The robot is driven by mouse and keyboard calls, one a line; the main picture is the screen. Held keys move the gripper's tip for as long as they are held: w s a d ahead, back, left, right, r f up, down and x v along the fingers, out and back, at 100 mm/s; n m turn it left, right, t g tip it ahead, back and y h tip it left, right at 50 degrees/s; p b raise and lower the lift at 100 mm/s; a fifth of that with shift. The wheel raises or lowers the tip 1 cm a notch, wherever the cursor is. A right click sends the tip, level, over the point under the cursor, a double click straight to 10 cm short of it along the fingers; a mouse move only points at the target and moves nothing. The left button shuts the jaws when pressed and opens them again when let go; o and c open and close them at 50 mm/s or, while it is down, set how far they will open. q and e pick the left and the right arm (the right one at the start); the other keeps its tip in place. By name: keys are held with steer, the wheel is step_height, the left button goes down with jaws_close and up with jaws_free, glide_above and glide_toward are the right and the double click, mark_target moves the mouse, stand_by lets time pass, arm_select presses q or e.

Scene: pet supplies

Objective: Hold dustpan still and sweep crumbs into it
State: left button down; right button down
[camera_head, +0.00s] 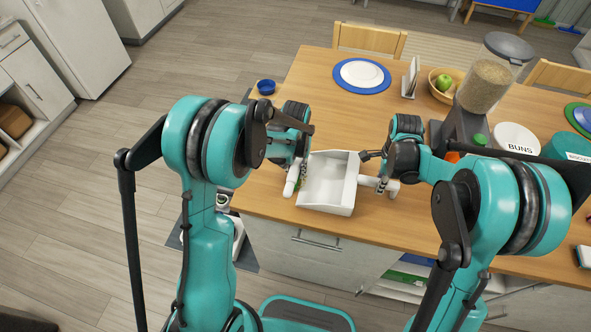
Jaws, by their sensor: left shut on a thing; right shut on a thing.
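A white dustpan (325,182) lies on the wooden table near its front edge, its tray facing up. My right gripper (378,176) is at the dustpan's right side, shut on what looks like its white handle. My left gripper (299,167) is at the dustpan's left side, shut on a white brush (290,187) with a little green at its side. The brush is close beside the pan's left wall; I cannot tell whether they touch. My gripper covers part of the brush. Crumbs are too small to make out.
At the back are a blue-rimmed plate (362,74) and a bowl with a green apple (443,83). A food dispenser (484,86) and a white "BUNS" container (516,139) stand at the right. The table middle behind the dustpan is clear.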

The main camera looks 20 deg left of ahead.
arm_select(q)
steer(key=shift+d+r, duration=0.2)
steer(key=shift+d, duration=2.7)
steer(key=shift+a+r, duration=0.5)
steer(key=shift+r, duration=0.35)
steer(key=shift+a+r, duration=0.5)
steer(key=shift+r, duration=0.3)
steer(key=shift+a+r, duration=0.5)
steer(key=shift+r, duration=0.35)
steer(key=a+r, duration=0.3)
steer(key=a, duration=0.9)
steer(key=shift+s, duration=0.1)
